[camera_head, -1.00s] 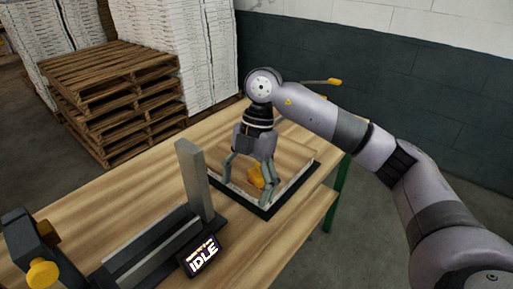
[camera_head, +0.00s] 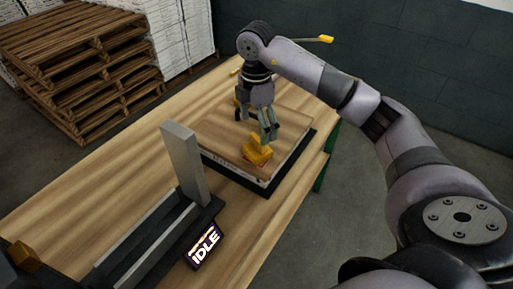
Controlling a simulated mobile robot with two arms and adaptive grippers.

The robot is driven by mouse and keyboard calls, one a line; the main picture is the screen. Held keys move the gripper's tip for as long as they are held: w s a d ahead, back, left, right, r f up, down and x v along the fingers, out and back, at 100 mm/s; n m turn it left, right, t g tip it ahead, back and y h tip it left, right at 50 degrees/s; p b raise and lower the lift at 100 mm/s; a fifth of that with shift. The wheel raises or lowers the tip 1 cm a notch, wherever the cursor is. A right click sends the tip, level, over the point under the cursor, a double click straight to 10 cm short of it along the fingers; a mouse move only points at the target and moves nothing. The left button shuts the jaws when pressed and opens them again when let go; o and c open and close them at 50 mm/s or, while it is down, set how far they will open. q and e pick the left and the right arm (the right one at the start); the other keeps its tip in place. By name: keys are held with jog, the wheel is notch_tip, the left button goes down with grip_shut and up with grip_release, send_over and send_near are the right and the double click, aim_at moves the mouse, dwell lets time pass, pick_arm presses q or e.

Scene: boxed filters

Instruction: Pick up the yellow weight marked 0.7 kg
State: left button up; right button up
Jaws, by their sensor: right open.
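My right gripper (camera_head: 256,128) hangs fingers down over the filter, just behind the weight. It is open and empty, with one finger close to the weight; I cannot tell if they touch. A small yellow patch (camera_head: 237,101) shows beside the gripper's left side, mostly hidden. My left gripper is not in view.
A fixture with an upright grey plate (camera_head: 183,165) and a display reading IDLE (camera_head: 204,246) stands in front. Stacked pallets (camera_head: 80,70) stand behind left. The table's left part is clear.

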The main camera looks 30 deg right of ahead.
aim_at(257, 138)
jog(key=shift+f, duration=0.65)
jog(key=shift+s+f+p, duration=0.3)
jog(key=shift+s+f, duration=0.05)
jog(key=shift+f, duration=0.4)
jog(key=f, duration=0.1)
jog(key=f+p, duration=0.2)
jog(key=shift+w+d+f, duration=0.15)
jog(key=shift+w+f, duration=0.1)
jog(key=shift+f, duration=0.15)
jog(key=shift+f+p, duration=0.3)
jog(key=shift+f, duration=0.3)
jog(key=shift+c, duration=0.4)
jog(key=shift+r, duration=0.1)
jog(key=c, duration=1.9)
